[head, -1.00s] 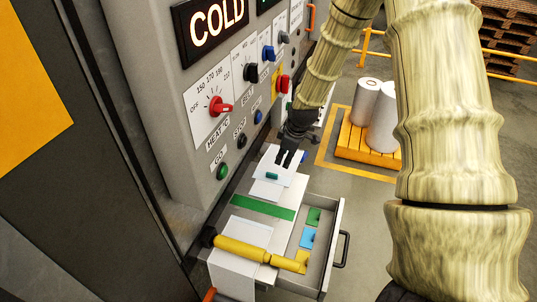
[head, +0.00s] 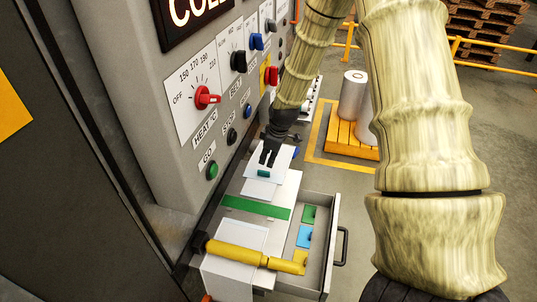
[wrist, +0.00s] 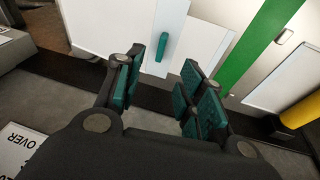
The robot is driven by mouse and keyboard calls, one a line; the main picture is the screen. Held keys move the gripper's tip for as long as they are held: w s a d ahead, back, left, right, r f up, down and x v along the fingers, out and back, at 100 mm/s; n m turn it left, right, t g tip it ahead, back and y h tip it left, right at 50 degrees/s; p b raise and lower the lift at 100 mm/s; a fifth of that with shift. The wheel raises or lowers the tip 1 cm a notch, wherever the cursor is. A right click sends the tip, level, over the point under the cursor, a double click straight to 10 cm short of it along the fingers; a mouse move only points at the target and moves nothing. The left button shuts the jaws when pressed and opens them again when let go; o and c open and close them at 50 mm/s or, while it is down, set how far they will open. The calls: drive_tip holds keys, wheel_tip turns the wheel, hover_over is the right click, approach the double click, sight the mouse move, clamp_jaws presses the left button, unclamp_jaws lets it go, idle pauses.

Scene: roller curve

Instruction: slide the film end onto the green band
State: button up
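The film end is a pale sheet (head: 281,163) with a small teal tab (head: 264,174) standing on it. It lies at the far end of the white surface, on the far side of the green band (head: 240,204). The tab (wrist: 161,47) and the green band (wrist: 262,50) also show in the wrist view, with a strip of white between sheet and band. My gripper (head: 267,163) is just above and behind the tab. In the wrist view my gripper (wrist: 163,76) has its teal-padded fingers spread apart, with the tab ahead between them and nothing held.
A yellow roller (head: 235,252) lies across the near end of the surface. An open drawer (head: 327,240) at right holds green, blue and yellow pieces. The machine panel with knobs (head: 205,98) rises close on the left. White rolls on a pallet (head: 352,95) stand farther back.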

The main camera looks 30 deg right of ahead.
sight(264, 172)
drive_tip(key=shift+p+x, duration=1.5)
drive_tip(key=shift+x, duration=3.5)
drive_tip(key=shift+a, duration=0.1)
drive_tip(key=shift+s, duration=0.1)
clamp_jaws()
